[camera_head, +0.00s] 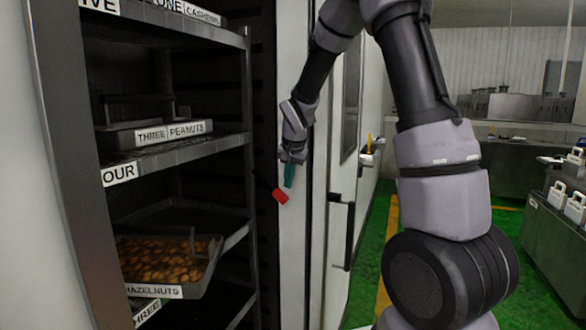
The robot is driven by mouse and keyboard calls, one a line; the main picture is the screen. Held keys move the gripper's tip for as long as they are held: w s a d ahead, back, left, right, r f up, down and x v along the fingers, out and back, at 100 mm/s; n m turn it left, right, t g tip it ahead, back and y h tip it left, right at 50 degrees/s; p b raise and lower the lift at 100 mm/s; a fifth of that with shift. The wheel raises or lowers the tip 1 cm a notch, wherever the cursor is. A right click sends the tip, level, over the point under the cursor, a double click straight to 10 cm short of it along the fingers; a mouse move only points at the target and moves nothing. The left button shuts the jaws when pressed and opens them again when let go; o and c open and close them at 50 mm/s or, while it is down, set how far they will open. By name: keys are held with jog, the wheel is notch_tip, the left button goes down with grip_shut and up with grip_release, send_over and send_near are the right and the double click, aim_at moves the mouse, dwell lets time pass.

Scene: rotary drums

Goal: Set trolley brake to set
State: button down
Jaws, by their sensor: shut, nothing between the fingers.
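The rack trolley (246,110) stands at left with labelled shelves. A dark lever with a red tip (280,196) sticks out to the right at its right side, sloping down to the right; it looks like the trolley brake. My gripper (289,178) points down, with its teal fingers shut and empty just above the red tip. I cannot tell whether the fingers touch the lever. The lever's base is in shadow.
A tray of hazelnuts (203,281) and a tray labelled peanuts (119,140) sit on the trolley's shelves. A pale cabinet with a dark door handle (349,236) stands right of the trolley. Green floor (400,240) and steel counters (553,238) lie further right.

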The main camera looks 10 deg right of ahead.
aim_at(270, 185)
jog(key=shift+w+a+f, duration=0.4)
jog(key=shift+a+f, duration=0.2)
jog(key=shift+f, duration=0.25)
jog(key=shift+f, duration=0.1)
